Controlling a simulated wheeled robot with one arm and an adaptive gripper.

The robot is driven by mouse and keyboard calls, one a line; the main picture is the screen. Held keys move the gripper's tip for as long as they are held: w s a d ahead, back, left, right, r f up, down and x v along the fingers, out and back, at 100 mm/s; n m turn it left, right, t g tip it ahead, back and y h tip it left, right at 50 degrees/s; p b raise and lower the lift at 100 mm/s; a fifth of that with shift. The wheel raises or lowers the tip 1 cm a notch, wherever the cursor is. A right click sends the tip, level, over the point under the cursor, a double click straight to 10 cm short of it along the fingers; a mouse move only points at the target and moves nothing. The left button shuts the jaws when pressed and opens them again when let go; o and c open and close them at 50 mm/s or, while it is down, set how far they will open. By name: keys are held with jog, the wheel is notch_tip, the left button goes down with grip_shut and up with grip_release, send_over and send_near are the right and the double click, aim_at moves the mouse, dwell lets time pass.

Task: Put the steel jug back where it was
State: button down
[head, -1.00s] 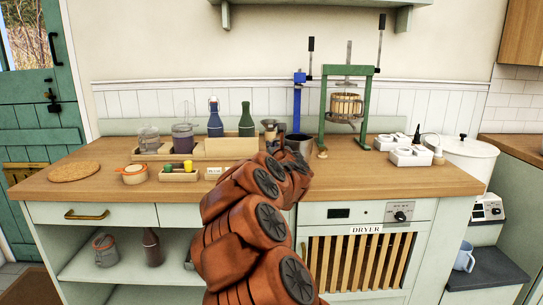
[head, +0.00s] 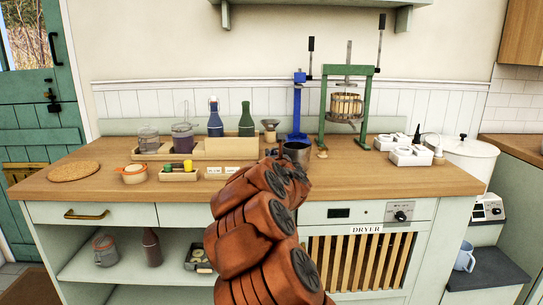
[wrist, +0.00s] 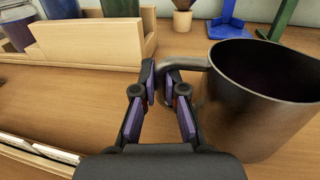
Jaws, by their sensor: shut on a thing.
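The steel jug (head: 297,152) is a dark grey metal pot, upright near the middle of the counter. In the wrist view the jug (wrist: 262,100) fills the right side, its open mouth up and its handle toward my gripper. My gripper (wrist: 166,82) is shut on the jug's handle. In the head view my own arm covers the gripper and the jug's lower left part. I cannot tell whether the jug's base touches the counter.
A wooden bottle crate (head: 230,148) stands left of the jug. A small funnel (head: 270,127), a blue stand (head: 298,108) and a green press (head: 322,110) stand behind it. White boxes (head: 403,150) lie to the right. The counter's front strip (head: 380,182) is clear.

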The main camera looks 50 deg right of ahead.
jog(key=shift+f, duration=0.15)
jog(key=c, duration=1.2)
grip_release()
jog(key=shift+c, duration=0.2)
jog(key=shift+r, duration=0.2)
jog(key=shift+v, duration=6.05)
